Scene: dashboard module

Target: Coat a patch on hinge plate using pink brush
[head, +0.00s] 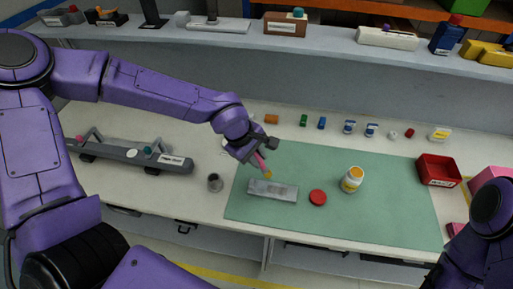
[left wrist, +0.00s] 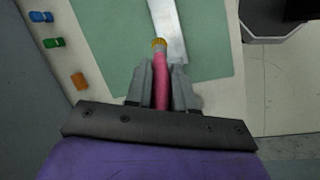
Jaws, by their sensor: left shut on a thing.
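The grey metal hinge plate (head: 272,190) lies flat on the green mat (head: 395,208), near the mat's left edge. Its top shows some faint uneven marks. My left gripper (head: 257,158) is shut on the pink brush (head: 261,161), above the back left part of the plate. The brush's yellowish tip (head: 268,175) points down toward the plate; I cannot tell whether it touches. In the left wrist view the pink brush (left wrist: 161,82) stands between the fingers, its tip overlapping the near end of the plate (left wrist: 169,28). My right gripper is out of view; only part of that arm shows.
A small grey cup (head: 215,182) sits left of the mat. A red bin (head: 437,171) is at right. Several small parts line the back.

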